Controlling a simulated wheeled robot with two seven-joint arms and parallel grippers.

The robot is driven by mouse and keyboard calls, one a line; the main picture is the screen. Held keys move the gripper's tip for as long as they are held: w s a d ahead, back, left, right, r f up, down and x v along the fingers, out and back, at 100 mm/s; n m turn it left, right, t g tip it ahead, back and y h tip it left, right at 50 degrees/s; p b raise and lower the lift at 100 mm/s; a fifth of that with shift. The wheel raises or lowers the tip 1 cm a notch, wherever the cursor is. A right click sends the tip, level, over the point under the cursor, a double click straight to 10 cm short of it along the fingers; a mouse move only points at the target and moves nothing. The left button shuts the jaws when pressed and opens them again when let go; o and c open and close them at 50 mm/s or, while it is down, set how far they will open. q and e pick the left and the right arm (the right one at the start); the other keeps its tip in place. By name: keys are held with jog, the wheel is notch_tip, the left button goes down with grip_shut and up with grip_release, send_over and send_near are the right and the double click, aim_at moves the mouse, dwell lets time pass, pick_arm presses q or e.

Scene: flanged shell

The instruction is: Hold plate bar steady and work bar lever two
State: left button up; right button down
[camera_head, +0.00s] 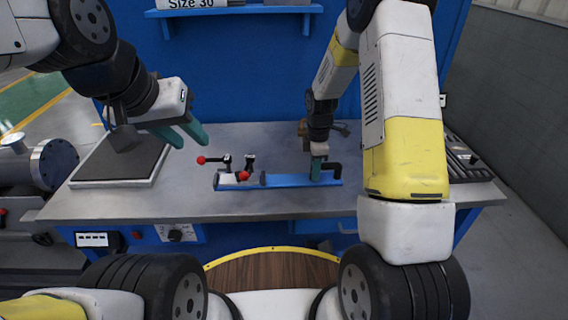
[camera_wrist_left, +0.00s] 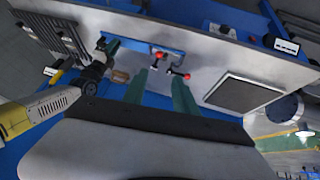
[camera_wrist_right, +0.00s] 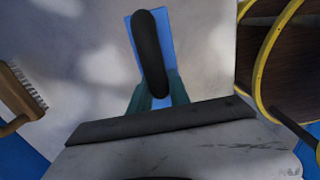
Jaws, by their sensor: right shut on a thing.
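The blue plate bar (camera_head: 285,180) lies on the grey bench. Two clamp levers with red knobs stand at its left end: one knob (camera_head: 201,160) points left, the other (camera_head: 244,175) toward me. A black handle (camera_head: 331,167) rises near its right end. My right gripper (camera_head: 318,172) points down and is shut at the handle end; the handle (camera_wrist_right: 150,50) shows between and beyond its fingers, partly hiding the grip. My left gripper (camera_head: 184,137) is open and empty, above and left of the levers, touching nothing. The red knobs also show ahead of it in the left wrist view (camera_wrist_left: 181,73).
A dark pad in a pale frame (camera_head: 120,165) lies on the bench at left. A brush (camera_wrist_right: 22,90) lies behind the right gripper. A blue shelf (camera_head: 235,11) hangs at the back. The bench front between the bar and edge is clear.

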pick_arm(q)
jog(key=shift+c, duration=0.4)
jog(key=shift+w, duration=0.1)
jog(key=c, duration=0.3)
jog(key=shift+w+r, duration=0.25)
grip_shut()
jog(key=w+a+r+g, duration=0.2)
jog(key=w, duration=1)
jog(key=w+a+r+g, duration=0.1)
jog(key=w+a+g, duration=0.15)
jog(key=w, duration=0.85)
jog(key=w+f+g+y, duration=0.2)
jog(key=w+f+g, duration=0.3)
jog(key=w+f, duration=1)
notch_tip(320, 180, down, 3)
jog(key=shift+a+f+n, duration=0.1)
jog(key=shift+a+n, duration=0.2)
jog(key=shift+a, duration=0.1)
jog(key=shift+w, duration=0.1)
